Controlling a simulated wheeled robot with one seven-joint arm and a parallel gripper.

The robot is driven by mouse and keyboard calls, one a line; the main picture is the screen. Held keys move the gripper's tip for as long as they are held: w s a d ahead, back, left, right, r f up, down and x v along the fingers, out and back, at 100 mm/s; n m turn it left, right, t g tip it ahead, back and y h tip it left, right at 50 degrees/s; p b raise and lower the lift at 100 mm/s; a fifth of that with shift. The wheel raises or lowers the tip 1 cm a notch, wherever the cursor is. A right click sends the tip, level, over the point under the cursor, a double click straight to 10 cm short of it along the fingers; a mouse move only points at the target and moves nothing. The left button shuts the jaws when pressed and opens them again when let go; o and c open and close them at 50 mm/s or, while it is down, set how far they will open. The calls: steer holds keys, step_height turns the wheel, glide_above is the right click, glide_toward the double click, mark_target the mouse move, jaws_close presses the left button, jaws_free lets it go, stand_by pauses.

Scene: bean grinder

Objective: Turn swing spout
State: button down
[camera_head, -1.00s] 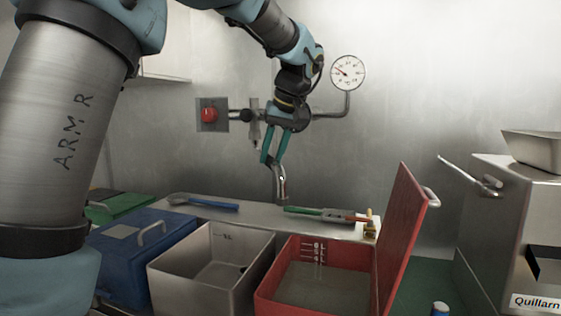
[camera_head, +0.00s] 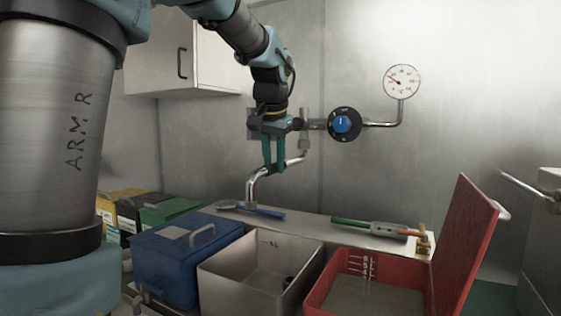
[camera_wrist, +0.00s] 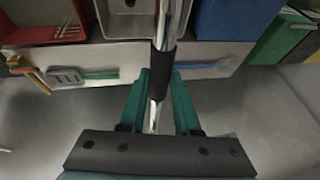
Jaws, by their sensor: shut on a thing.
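The swing spout (camera_head: 256,184) is a bent chrome pipe on the back wall. It runs left from the wall fitting and bends down, its mouth above the ledge behind the blue bin. My gripper (camera_head: 273,167) is shut on the spout's arm, its two teal fingers pointing down. In the wrist view the spout (camera_wrist: 162,28) passes between the fingers of my gripper (camera_wrist: 160,74), with a black sleeve around it.
Below stand a lidded blue bin (camera_head: 172,266), an open grey bin (camera_head: 230,285) and a red bin (camera_head: 340,300) with its lid raised. A blue knob (camera_head: 342,123) and a dial gauge (camera_head: 402,82) are on the wall. A white cabinet (camera_head: 205,62) hangs at left.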

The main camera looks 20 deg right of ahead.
steer(key=shift+w, duration=0.1)
steer(key=c, duration=0.6)
jaws_free()
steer(key=b+v, duration=0.1)
steer(key=v, duration=1)
steer(key=shift+a, duration=0.1)
steer(key=shift+f, duration=0.1)
